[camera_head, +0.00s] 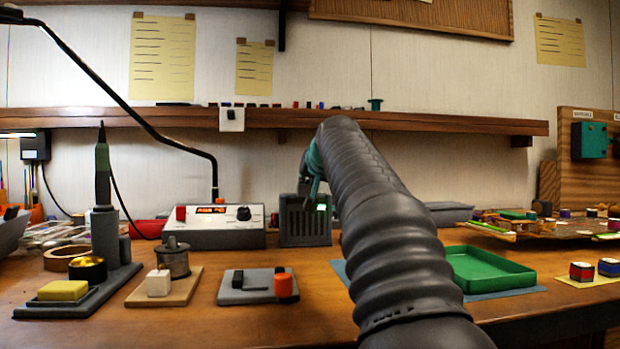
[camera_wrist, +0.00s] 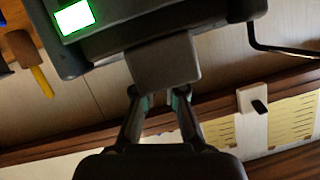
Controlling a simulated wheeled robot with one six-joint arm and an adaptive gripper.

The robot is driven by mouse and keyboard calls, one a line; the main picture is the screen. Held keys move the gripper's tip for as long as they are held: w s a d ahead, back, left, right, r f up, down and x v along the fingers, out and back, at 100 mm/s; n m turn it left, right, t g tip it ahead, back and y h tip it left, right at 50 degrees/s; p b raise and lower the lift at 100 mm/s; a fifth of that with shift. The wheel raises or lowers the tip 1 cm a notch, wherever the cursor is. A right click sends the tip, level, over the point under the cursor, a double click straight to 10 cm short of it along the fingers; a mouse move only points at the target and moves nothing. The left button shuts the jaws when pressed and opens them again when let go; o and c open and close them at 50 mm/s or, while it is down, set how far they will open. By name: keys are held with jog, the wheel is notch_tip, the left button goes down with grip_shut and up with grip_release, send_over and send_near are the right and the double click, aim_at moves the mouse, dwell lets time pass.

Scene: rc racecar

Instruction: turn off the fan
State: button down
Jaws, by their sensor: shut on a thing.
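The fan (camera_head: 303,223) is a small dark grey box with a slatted front, standing on the bench behind my arm. A lit green patch (camera_head: 321,207) shows at its upper right. In the wrist view the fan body (camera_wrist: 160,12) fills the top edge, with the bright green patch (camera_wrist: 74,18) at its left. My gripper (camera_head: 311,172) is at the fan's top. In the wrist view my gripper (camera_wrist: 161,98) has its fingers closed on a grey block (camera_wrist: 163,62) that adjoins the fan body. My arm hides part of the fan's right side.
A power supply (camera_head: 213,228) with a red display stands just left of the fan. A soldering iron stand (camera_head: 104,235) and small trays are in front left. A green tray (camera_head: 489,270) lies right of my arm. A wooden shelf (camera_head: 430,122) runs above the bench.

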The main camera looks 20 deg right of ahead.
jog(key=shift+w+a+r+n+g+h+p, duration=0.15)
jog(key=shift+a+n+h+p, duration=0.2)
jog(key=shift+n, duration=0.25)
jog(key=shift+a+f+n+g+h+p, duration=0.15)
jog(key=shift+a+n+h+p, duration=0.1)
jog(key=shift+n+h+p, duration=0.3)
jog(key=shift+w+a+f+n+h, duration=0.1)
jog(key=shift+a+n+h, duration=0.25)
jog(key=shift+n, duration=0.45)
jog(key=shift+w+a+f+n+h, duration=0.1)
jog(key=shift+a+n+h, duration=0.1)
jog(key=shift+n+h, duration=0.4)
jog(key=shift+n, duration=0.25)
jog(key=c, duration=1.5)
grip_release()
jog(key=shift+s+r, duration=0.1)
jog(key=v, duration=1.2)
jog(key=shift+r, duration=0.1)
